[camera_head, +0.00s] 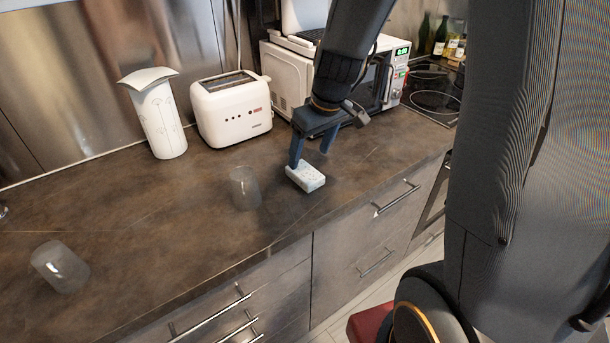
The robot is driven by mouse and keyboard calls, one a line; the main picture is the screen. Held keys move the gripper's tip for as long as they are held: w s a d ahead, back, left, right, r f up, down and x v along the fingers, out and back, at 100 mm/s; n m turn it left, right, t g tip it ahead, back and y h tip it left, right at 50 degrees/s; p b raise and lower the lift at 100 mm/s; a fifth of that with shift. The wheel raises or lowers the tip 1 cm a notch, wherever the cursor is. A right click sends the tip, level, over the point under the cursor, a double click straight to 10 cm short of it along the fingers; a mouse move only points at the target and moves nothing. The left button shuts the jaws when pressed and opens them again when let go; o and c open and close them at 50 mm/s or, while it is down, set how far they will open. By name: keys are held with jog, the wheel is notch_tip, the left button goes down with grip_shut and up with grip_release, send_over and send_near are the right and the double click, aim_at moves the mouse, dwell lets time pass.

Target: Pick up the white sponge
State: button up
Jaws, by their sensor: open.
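The white sponge (306,177) lies flat on the brown countertop, right of centre, near the front edge. It is a small pale block. My gripper (311,160) is open, pointing down just above and behind the sponge. Its left finger ends close to the sponge's back left edge, and its right finger is behind and to the right of the sponge. I cannot tell whether a finger touches it. Nothing is held between the fingers.
A clear glass (245,188) stands left of the sponge. Another glass (60,267) is at the lower left. A white toaster (232,108), a white jug-like container (157,115) and a microwave (289,76) stand along the wall. The countertop (150,220) is bare between the glasses.

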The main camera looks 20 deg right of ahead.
aim_at(305, 171)
jog(key=shift+s+p+x, duration=0.15)
jog(key=shift+p+x, duration=0.05)
jog(key=shift+x, duration=1.3)
jog(key=shift+s+p+x, duration=0.15)
jog(key=shift+p+x, duration=0.05)
jog(key=shift+x, duration=1.3)
jog(key=shift+f+b, duration=0.3)
jog(key=shift+b, duration=0.2)
jog(key=shift+c, duration=0.5)
jog(key=c, duration=1)
